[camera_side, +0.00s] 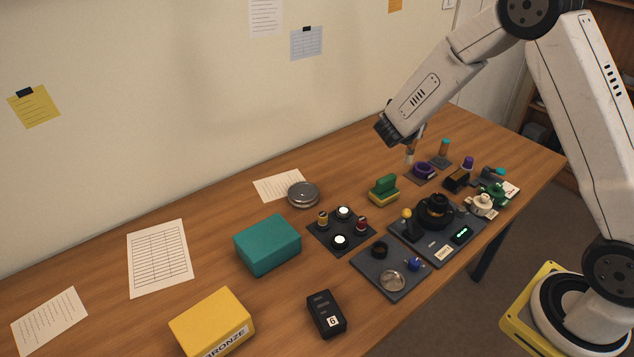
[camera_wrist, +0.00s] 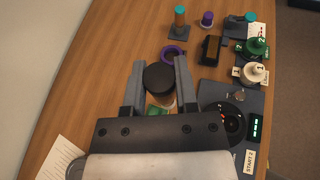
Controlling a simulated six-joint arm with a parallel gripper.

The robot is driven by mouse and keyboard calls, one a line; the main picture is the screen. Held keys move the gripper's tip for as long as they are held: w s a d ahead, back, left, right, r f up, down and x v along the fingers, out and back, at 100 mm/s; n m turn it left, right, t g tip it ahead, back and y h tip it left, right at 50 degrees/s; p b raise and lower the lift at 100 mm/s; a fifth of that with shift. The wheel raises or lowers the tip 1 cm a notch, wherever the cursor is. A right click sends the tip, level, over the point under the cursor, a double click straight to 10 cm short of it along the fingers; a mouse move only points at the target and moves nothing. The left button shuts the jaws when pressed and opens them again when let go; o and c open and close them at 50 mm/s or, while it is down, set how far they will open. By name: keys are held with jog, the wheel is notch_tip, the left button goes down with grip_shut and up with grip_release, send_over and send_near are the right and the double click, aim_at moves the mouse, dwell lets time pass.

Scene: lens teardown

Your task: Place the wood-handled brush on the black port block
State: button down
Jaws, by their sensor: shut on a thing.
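My gripper (camera_side: 415,137) is shut on the wood-handled brush (camera_side: 410,155) and holds it roughly upright above the table, near the purple ring. In the wrist view the brush (camera_wrist: 160,97) shows a round dark end and a brown body between the fingers of my gripper (camera_wrist: 160,75). The black port block (camera_side: 457,180) stands on the table, right of the purple ring in the side view. In the wrist view the port block (camera_wrist: 211,49) lies ahead and to the right of the brush, apart from it. Nothing rests on the block.
An orange-and-teal cylinder (camera_side: 444,148) and a purple piece (camera_side: 467,162) stand behind. Green (camera_side: 494,193) and white (camera_side: 482,206) numbered parts are at right. A green-and-yellow block (camera_side: 384,189) stands nearer.

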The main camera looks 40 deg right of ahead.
jog(key=shift+a, duration=0.1)
jog(key=a, duration=1.2)
jog(key=s+a, duration=0.5)
jog(key=a, duration=0.4)
jog(key=s+a, duration=0.5)
jog(key=a, duration=0.4)
jog(key=s+a+f+n+t, duration=0.1)
jog(key=s+a, duration=0.3)
jog(key=a, duration=0.5)
jog(key=shift+s+a, duration=0.2)
jog(key=shift+s, duration=0.2)
jog(key=shift+f, duration=0.2)
notch_tip(320, 180, down, 8)
